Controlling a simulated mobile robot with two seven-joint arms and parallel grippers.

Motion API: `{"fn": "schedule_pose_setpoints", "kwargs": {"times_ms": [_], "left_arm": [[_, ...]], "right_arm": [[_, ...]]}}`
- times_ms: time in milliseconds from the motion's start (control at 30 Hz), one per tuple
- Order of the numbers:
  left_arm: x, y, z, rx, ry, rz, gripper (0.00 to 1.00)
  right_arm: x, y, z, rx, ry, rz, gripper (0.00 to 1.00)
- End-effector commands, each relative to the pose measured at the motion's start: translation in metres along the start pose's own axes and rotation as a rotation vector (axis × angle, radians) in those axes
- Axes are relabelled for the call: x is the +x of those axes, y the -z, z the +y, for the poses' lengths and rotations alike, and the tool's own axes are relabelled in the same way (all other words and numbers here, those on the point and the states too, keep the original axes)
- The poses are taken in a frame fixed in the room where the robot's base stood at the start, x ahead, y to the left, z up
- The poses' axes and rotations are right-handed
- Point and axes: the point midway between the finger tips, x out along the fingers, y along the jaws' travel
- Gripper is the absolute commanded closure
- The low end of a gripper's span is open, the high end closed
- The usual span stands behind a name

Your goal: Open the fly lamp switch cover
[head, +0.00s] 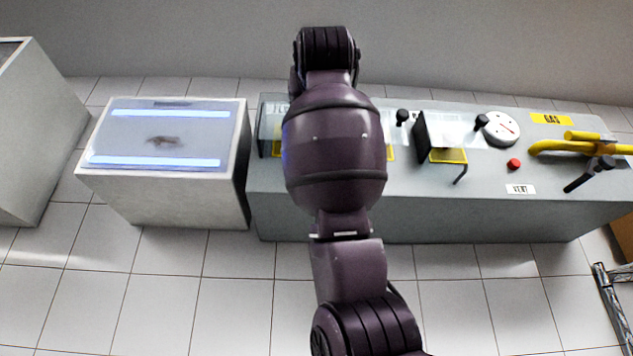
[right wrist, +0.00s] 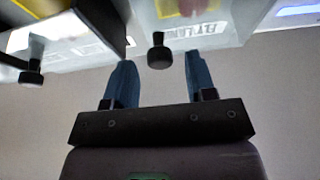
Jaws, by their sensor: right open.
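My right arm covers the middle of the grey panel (head: 520,205) in the head view and hides its own gripper there. In the right wrist view my right gripper (right wrist: 160,72) is open, with two blue fingers apart. A black knob (right wrist: 160,52) shows in the gap between the fingertips; I cannot tell whether they touch it. Behind it is a clear switch cover with a yellow base (right wrist: 200,8) and a white label (right wrist: 200,30), which I cannot read. In the head view a clear cover (head: 268,128) on the panel's left is partly hidden. My left gripper is not in view.
The fly lamp cabinet (head: 160,204), with two blue tubes, stands left of the panel. Further right are a dark-sided cover (head: 421,130), black knobs (head: 482,122), a gauge (head: 502,128), a red button (head: 514,164) and a yellow gas pipe (head: 560,147).

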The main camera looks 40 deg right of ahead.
Motion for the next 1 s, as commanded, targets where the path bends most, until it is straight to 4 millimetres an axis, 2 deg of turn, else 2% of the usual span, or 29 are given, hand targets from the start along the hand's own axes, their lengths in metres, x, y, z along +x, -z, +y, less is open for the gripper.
{"fn": "schedule_pose_setpoints", "kwargs": {"times_ms": [200, 533, 867, 1000], "left_arm": [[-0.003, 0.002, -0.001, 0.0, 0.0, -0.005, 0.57], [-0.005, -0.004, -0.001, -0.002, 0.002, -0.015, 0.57], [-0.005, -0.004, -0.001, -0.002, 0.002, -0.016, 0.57], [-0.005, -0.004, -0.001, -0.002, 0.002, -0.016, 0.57]], "right_arm": [[0.017, 0.0, 0.0, -0.001, 0.001, 0.0, 0.49], [0.019, -0.001, -0.001, -0.001, 0.001, 0.0, 0.49], [0.019, 0.0, 0.0, -0.001, 0.001, 0.0, 1.0], [0.019, 0.0, 0.0, 0.0, 0.0, 0.0, 1.0]]}}
